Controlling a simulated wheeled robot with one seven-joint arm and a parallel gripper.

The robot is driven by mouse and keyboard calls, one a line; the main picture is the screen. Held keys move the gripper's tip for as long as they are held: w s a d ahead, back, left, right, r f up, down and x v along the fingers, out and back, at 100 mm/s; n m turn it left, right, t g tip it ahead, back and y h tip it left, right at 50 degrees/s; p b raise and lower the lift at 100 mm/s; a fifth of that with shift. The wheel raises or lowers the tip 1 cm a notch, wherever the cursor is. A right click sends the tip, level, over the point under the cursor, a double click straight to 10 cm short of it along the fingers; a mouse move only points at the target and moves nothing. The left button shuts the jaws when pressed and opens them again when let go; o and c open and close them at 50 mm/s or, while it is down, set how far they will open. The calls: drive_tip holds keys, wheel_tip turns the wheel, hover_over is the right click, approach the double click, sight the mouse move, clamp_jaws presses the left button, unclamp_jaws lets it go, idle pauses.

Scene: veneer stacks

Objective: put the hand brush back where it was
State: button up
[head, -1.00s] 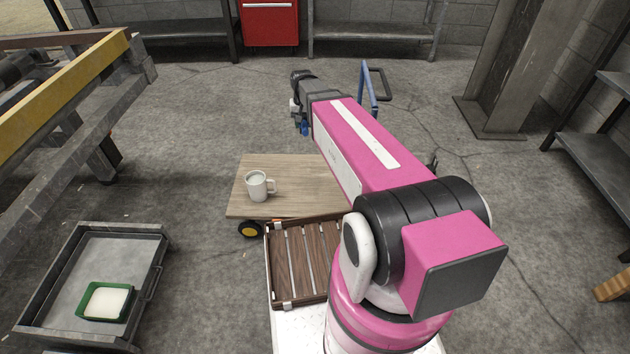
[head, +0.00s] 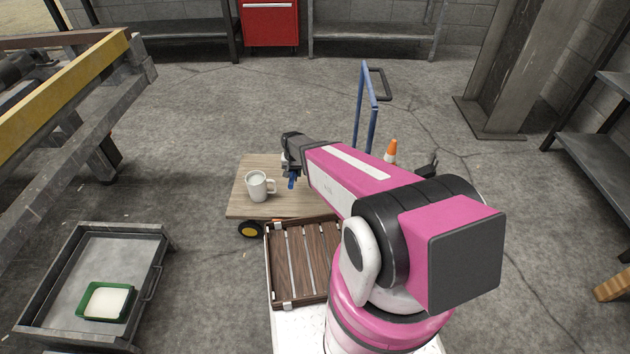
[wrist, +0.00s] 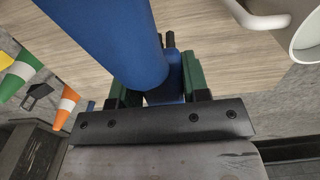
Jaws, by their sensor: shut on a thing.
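My gripper (head: 290,180) is shut on the blue hand brush (head: 292,183) and hangs low over the wooden top of the cart (head: 245,208), right of the white mug. In the wrist view, the gripper (wrist: 155,80) has its dark green fingers on either side of the blue brush (wrist: 115,40). Wood lies behind the brush. I cannot tell whether the brush touches the top. My arm hides the cart's right part.
A white mug (head: 256,187) stands on the cart; its handle faces the gripper. A brown slatted crate (head: 305,298) is nearer me. The cart's blue handle (head: 361,105) rises behind my arm. Cones, one orange (wrist: 65,105), show in the wrist view. A grey drawer tray (head: 125,255) is left.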

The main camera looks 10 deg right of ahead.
drive_tip(key=w+d+f, duration=0.1)
drive_tip(key=d+f, duration=0.1)
drive_tip(key=d, duration=0.1)
drive_tip(key=w+d+f, duration=0.2)
drive_tip(key=d+f, duration=0.1)
drive_tip(key=d, duration=0.1)
drive_tip(key=w+d+f, duration=0.2)
drive_tip(key=d, duration=0.1)
drive_tip(key=shift+d+f, duration=0.15)
drive_tip(key=shift+d, duration=0.05)
drive_tip(key=shift+f, duration=1.95)
drive_tip(key=shift+f, duration=0.15)
drive_tip(key=o, duration=0.8)
drive_tip(key=shift+o, duration=0.2)
wheel_tip(320, 180, up, 12)
drive_tip(key=s+r+n, duration=0.2)
drive_tip(key=s+r, duration=1.9)
drive_tip(key=shift+s+d+r, duration=0.25)
drive_tip(key=shift+s+r, duration=0.05)
